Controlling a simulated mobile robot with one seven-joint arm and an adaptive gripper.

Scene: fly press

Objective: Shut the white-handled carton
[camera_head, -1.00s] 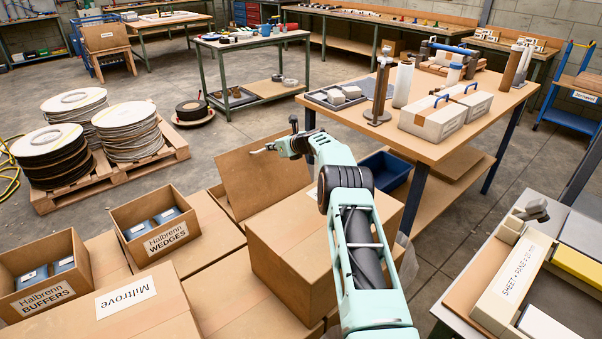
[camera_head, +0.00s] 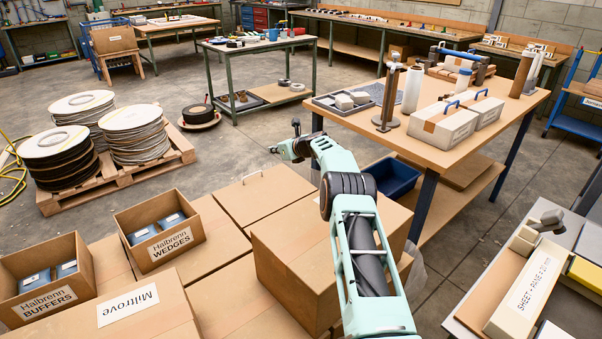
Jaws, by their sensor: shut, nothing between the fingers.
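The white-handled carton's brown lid (camera_head: 258,194) lies down, looking flat and level with the neighbouring box tops. Its small white handle (camera_head: 252,177) shows near the far left edge of the lid. The carton's inside is hidden, and its front right side is behind the tall carton. My gripper (camera_head: 273,150) is shut and empty. In the picture it is just beyond the lid's far edge, and it appears apart from the lid.
A tall closed carton (camera_head: 300,240) stands right of the lid, close under my arm. Open boxes labelled Halbrenn WEDGES (camera_head: 166,244) and Halbrenn BUFFERS (camera_head: 45,303) stand left. A wooden workbench (camera_head: 420,150) is to the right.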

